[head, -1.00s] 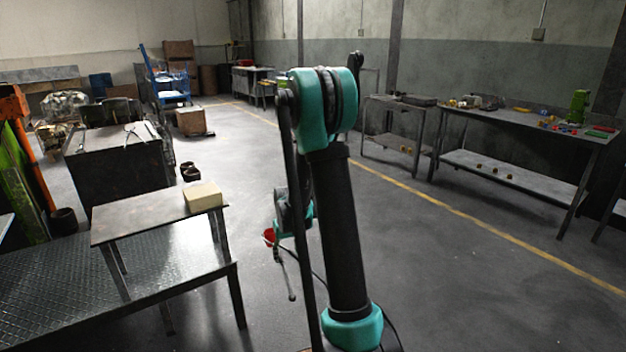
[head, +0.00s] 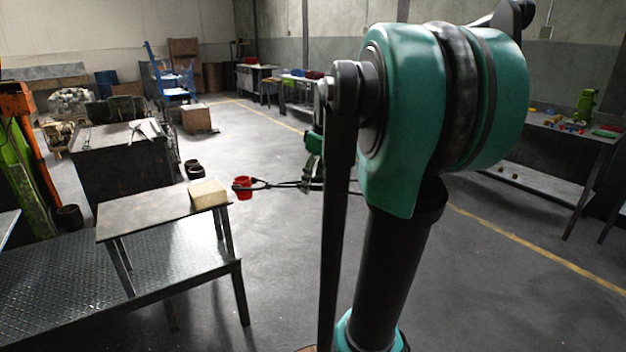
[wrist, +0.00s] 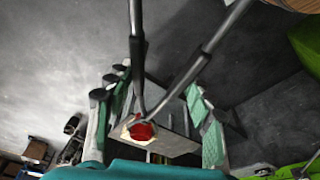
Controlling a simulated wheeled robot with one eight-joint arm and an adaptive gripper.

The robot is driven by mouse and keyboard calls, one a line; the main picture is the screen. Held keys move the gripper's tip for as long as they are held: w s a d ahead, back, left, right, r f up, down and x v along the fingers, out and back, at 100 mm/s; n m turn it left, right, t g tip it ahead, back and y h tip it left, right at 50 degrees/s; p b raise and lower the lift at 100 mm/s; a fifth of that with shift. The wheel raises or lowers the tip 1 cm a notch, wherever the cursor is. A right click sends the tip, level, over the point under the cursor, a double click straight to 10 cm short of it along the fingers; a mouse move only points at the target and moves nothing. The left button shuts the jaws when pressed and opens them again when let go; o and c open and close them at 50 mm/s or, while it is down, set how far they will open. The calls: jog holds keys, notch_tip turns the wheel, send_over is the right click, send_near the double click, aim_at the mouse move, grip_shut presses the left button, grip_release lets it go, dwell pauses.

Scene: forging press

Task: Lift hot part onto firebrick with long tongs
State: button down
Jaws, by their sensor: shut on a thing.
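The hot part (head: 242,187) is a glowing red, ring-like piece, held off the floor at the end of the long dark tongs (head: 285,184). The tongs lie about level. My gripper (head: 312,172) is shut on the tongs, partly hidden behind my arm. The firebrick (head: 208,194) is a pale yellow block on the right end of a low metal table (head: 145,213). The hot part is just right of the brick in the picture, apart from it. In the wrist view the red part (wrist: 144,131) shows beyond my gripper (wrist: 155,105), with the two tong handles (wrist: 137,45) running upward.
A dark block-like bench (head: 120,165) with tools on top stands behind the table. Small dark cans (head: 193,170) stand on the floor beside it. A diamond-plate platform (head: 60,285) is at the lower left. Workbenches (head: 570,140) line the right wall. The middle floor is clear.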

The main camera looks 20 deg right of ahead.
jog(key=shift+s+r, duration=0.15)
jog(key=shift+r, duration=0.15)
jog(key=shift+w+a+f, duration=0.2)
jog(key=shift+w+a, duration=1.35)
jog(key=shift+w, duration=0.25)
jog(key=shift+w+a+f, duration=0.15)
jog(key=shift+w+a, duration=1.35)
jog(key=shift+w, duration=0.3)
jog(key=shift+w+a+f, duration=0.2)
jog(key=shift+w+a, duration=1.35)
jog(key=shift+w, duration=0.25)
jog(key=w+a+f, duration=0.2)
jog(key=w+a, duration=0.1)
jog(key=w, duration=0.1)
jog(key=shift+w+a, duration=0.2)
jog(key=shift+a, duration=0.2)
jog(key=shift+s+d+f+y, duration=0.1)
jog(key=shift+d+f+y, duration=0.05)
jog(key=shift+f, duration=0.35)
jog(key=shift+s+d+f+y, duration=0.1)
jog(key=shift+f+y, duration=0.05)
jog(key=shift+f, duration=0.35)
jog(key=shift+w+a, duration=0.15)
jog(key=shift+a, duration=0.1)
jog(key=c, duration=1)
grip_release()
jog(key=shift+r+t, duration=0.1)
jog(key=shift+t, duration=0.2)
